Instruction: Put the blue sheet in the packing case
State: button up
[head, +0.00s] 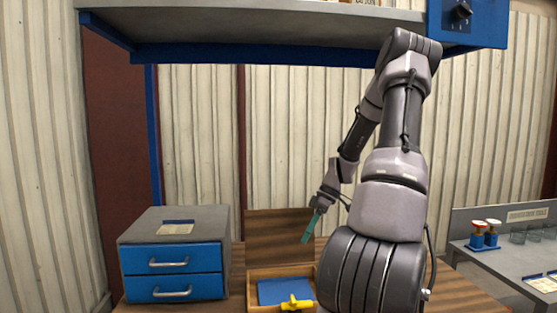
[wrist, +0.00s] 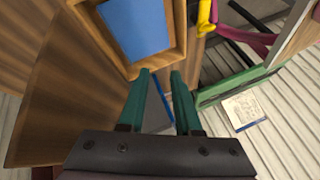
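The blue sheet (head: 284,290) lies flat inside a shallow wooden box, which I take to be the packing case (head: 254,288). In the wrist view the sheet (wrist: 137,27) shows within the wooden rim of the case (wrist: 180,35). A wooden panel (head: 278,225), like a raised lid, stands upright behind the case. My gripper (head: 308,238) hangs above and behind the case, clear of the sheet. In the wrist view its teal fingers (wrist: 162,73) are apart with nothing between them. My arm hides the right end of the case.
A yellow object (head: 297,303) sits at the front edge of the case. A grey cabinet with blue drawers (head: 172,262) stands to the left. A shelf (head: 260,25) hangs overhead. A grey side bench (head: 510,260) with red-topped items (head: 485,232) is at the right.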

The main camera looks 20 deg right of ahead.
jog(key=s+a+r+m+t+h, duration=0.1)
jog(key=s+a+r+m+t, duration=0.1)
jog(key=s+a+r+m, duration=0.3)
jog(key=s+a+r+m+t+h, duration=0.2)
jog(key=s+a+r+m, duration=0.3)
jog(key=r, duration=0.8)
jog(key=s+a+r+m+t+h, duration=0.1)
jog(key=s+a+r+m+t, duration=0.2)
jog(key=a+r, duration=0.3)
notch_tip(320, 180, up, 3)
jog(key=shift+s+a+m+t+h, duration=0.15)
jog(key=shift+s+m+t+h, duration=0.2)
jog(key=shift+s+m, duration=0.55)
